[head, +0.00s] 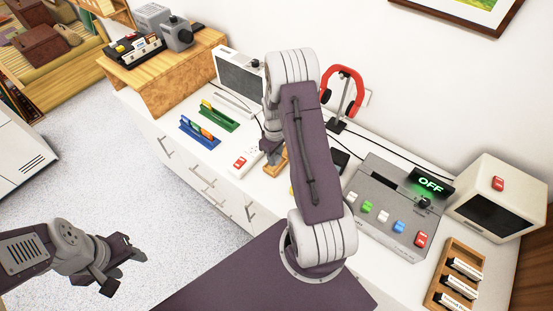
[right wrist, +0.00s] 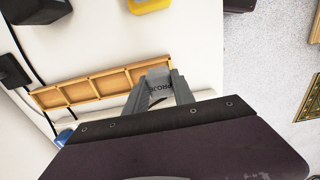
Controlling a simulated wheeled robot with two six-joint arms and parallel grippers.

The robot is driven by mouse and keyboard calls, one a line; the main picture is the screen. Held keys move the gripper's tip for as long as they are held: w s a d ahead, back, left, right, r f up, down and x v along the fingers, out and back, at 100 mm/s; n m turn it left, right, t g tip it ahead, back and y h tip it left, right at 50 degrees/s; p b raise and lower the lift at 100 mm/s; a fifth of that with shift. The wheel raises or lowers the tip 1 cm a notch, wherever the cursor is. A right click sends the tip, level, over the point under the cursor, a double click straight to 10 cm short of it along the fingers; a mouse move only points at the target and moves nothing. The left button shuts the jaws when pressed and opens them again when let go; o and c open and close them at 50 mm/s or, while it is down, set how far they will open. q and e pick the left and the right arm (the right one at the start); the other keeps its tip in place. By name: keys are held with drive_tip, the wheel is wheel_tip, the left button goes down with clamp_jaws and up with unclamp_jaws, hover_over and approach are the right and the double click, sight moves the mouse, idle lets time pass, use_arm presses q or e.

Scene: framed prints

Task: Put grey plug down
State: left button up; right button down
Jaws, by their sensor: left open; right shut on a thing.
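In the head view my right arm hides the plug and most of the tray (head: 274,168). My left gripper (head: 124,270) is open and empty, over the floor left of the counter.
A white power strip (head: 244,162) with a red switch lies beside the tray. A grey console (head: 375,190) with coloured switches stands right of my arm. Red headphones (head: 343,76) hang on a stand behind. Blue (head: 199,134) and green (head: 217,116) racks stand left.

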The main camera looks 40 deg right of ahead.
sight(276, 159)
drive_tip(key=shift+w+d+f, duration=1)
drive_tip(key=shift+w, duration=0.25)
wheel_tip(276, 159, down, 4)
drive_tip(key=shift+s+r+p, duration=0.15)
drive_tip(key=shift+p, duration=0.3)
drive_tip(key=shift+f, duration=0.25)
drive_tip(key=c, duration=1.3)
unclamp_jaws()
drive_tip(key=shift+c, duration=0.2)
drive_tip(key=shift+r, duration=0.1)
